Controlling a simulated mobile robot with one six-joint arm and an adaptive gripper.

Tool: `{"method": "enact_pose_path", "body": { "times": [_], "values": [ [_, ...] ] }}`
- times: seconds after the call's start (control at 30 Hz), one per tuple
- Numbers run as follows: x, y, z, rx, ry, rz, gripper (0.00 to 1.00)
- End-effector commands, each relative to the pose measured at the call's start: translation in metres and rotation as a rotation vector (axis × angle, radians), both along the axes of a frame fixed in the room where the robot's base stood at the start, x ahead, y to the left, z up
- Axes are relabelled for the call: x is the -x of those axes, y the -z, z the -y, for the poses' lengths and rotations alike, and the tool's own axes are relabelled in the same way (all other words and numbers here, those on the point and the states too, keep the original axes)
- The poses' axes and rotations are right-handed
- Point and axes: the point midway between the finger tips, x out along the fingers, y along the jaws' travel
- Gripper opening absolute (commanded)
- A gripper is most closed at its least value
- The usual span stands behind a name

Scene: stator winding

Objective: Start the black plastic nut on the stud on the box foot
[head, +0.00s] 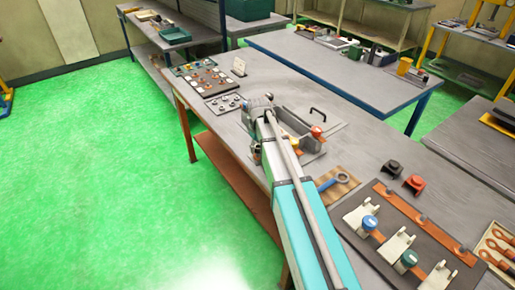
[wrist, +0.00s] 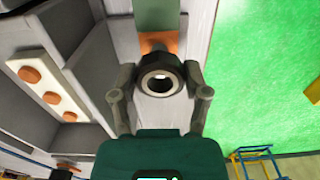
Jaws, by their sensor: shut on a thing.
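My gripper (wrist: 160,82) is shut on the black plastic nut (wrist: 160,61), one finger on each side of it. The nut is a dark ring with its open hole facing the wrist camera. A small pale spot shows inside the hole; I cannot tell whether it is the stud. An orange-brown piece (wrist: 158,40) shows right behind the nut, beside the grey box (wrist: 98,70). I cannot tell whether nut and stud touch. In the head view the box (head: 296,124) stands on the bench, and my arm hides the nut and most of my gripper.
Trays of small parts (head: 203,78) lie at the far end.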

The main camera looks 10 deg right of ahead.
Motion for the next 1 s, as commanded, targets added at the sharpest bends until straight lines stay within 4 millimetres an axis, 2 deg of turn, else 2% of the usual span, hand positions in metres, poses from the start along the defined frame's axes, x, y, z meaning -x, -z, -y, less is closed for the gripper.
{"method": "enact_pose_path", "body": {
  "times": [0.23,1.0],
  "values": [
    [0.0,0.0104,0.0004,0.0,0.001,0.0,0.22],
    [-0.0012,0.0103,0.0023,0.0,0.002,0.0,0.22]
  ]
}}
